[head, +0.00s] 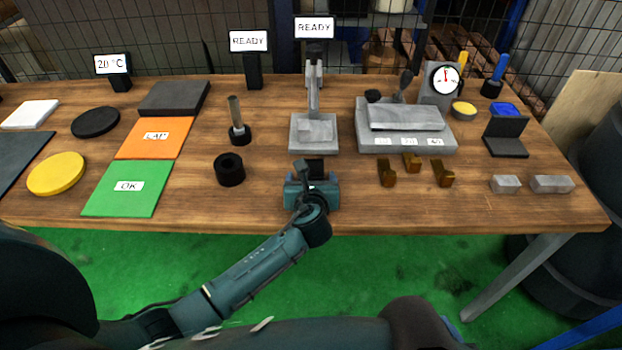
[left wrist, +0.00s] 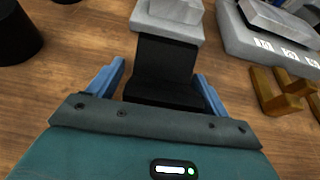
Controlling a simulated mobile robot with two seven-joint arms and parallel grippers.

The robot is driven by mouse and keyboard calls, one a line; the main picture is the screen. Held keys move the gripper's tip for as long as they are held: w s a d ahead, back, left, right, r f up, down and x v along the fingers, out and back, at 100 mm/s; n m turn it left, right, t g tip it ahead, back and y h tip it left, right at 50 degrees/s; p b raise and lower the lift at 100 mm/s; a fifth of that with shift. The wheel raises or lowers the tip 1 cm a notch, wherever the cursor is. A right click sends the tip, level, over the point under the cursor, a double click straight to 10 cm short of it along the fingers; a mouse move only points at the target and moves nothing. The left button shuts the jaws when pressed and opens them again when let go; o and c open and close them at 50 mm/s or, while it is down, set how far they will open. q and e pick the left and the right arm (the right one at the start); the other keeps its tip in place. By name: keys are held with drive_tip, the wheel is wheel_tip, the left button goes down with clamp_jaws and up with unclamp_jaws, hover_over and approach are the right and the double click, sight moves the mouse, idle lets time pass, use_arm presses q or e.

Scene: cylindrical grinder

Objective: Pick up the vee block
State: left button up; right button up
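A black block with two faces meeting in an angle, which looks like the vee block (left wrist: 163,72), stands on the wooden table in front of a grey stand. In the head view the vee block (head: 315,167) is partly hidden behind my left gripper (head: 308,180). In the left wrist view the blue fingers of my left gripper (left wrist: 160,82) are apart, one on each side of the block. I cannot tell whether they touch it. My right gripper is not in view.
The grey stand (head: 314,134) is right behind the block. A black ring (head: 229,169) stands to the left. Several brown clips (head: 412,162) and a grey fixture (head: 372,142) are to the right. A black angled piece (head: 507,148) stands farther right. Bare wood lies around the gripper.

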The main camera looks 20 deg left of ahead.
use_arm(q)
clamp_jaws()
idle(0.7)
drive_tip(key=shift+w+r, duration=0.1)
drive_tip(key=shift+r, duration=0.15)
